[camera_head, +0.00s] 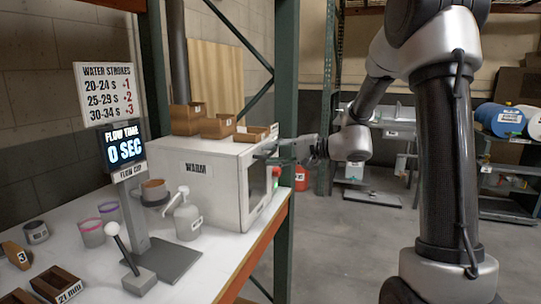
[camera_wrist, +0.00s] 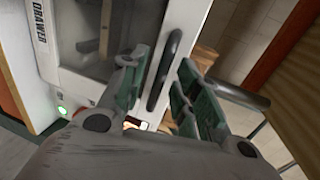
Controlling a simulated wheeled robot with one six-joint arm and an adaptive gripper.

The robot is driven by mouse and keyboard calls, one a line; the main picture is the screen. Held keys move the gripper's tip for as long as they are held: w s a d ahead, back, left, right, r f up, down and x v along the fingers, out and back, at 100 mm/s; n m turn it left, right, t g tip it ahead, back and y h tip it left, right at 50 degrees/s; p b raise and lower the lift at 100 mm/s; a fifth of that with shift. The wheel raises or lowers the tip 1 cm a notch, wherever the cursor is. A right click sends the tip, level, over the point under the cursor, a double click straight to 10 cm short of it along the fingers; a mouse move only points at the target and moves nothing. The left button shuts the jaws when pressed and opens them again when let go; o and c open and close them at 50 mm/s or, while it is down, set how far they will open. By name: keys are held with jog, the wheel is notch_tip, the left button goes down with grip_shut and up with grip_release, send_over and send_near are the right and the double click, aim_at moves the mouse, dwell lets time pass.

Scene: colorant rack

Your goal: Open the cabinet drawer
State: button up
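The cabinet (camera_head: 200,172) is a white box marked WARM on the bench in the head view. Its front, facing right, has a dark window. In the wrist view the cabinet front (camera_wrist: 180,18) carries a DRAWER label and a dark window (camera_wrist: 95,35). A black bar handle (camera_wrist: 164,70) stands upright and slightly tilted on it. My gripper (camera_wrist: 164,66) is open, with green-padded fingers on either side of the handle and visible gaps between. In the head view my gripper (camera_head: 272,150) is at the cabinet's front upper edge; its contact there is unclear.
Brown bins (camera_head: 218,127) sit on top of the cabinet. A green rack post (camera_head: 287,90) stands close behind my gripper.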

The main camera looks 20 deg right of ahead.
jog(key=shift+w+a+f, duration=0.15)
jog(key=shift+w+a, duration=0.2)
jog(key=shift+a, duration=0.1)
jog(key=shift+c, duration=0.5)
grip_shut()
jog(key=shift+s+d, duration=0.1)
jog(key=f+v, duration=0.2)
jog(key=v, duration=0.7)
jog(key=f+v, duration=0.2)
jog(key=v, duration=0.8)
jog(key=shift+s+d, duration=0.4)
jog(key=shift+d, duration=0.15)
